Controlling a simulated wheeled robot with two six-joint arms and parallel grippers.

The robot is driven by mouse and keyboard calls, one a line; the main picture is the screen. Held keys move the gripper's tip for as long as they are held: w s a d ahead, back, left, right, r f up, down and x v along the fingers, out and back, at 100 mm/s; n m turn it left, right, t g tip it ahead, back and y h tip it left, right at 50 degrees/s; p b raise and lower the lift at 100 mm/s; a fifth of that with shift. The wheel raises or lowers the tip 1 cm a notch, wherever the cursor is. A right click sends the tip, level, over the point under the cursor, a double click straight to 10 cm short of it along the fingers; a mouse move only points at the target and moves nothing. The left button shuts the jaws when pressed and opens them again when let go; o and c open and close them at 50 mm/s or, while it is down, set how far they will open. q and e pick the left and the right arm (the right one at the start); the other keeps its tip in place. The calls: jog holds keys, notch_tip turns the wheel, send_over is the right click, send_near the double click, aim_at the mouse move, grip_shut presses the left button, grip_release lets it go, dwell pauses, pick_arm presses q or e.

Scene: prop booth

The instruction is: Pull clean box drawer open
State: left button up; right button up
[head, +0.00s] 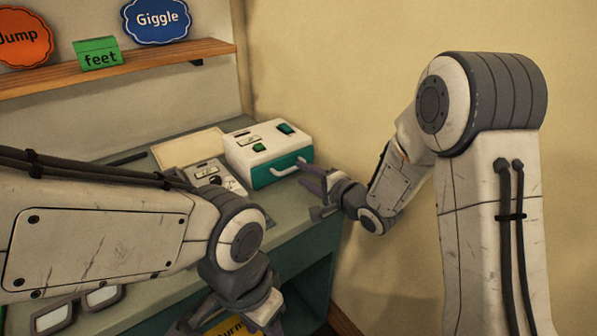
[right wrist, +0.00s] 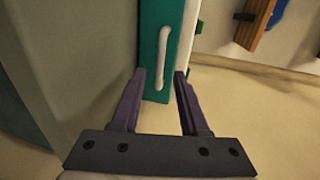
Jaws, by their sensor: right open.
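The clean box (head: 255,139) is a white case with a teal drawer front (head: 270,174) and a pale bar handle (head: 288,169). It stands at the back of the counter. The drawer front looks flush with the case. My right gripper (head: 312,186) is open just in front of the handle, at its right end. In the right wrist view the handle (right wrist: 161,40) lies beyond the open right fingertips (right wrist: 160,75), roughly in line with the gap, apart from them. My left gripper (head: 205,318) is low at the bottom edge, partly cut off; its jaw state is unclear.
A grey device (head: 212,175) sits left of the box on the green counter (head: 290,208). Glasses (head: 80,309) lie at the front left. A wooden shelf (head: 130,67) with word signs hangs above. The yellow wall (head: 350,80) is close behind my right arm.

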aim_at(294, 169)
jog(key=shift+x, duration=1.7)
grip_shut()
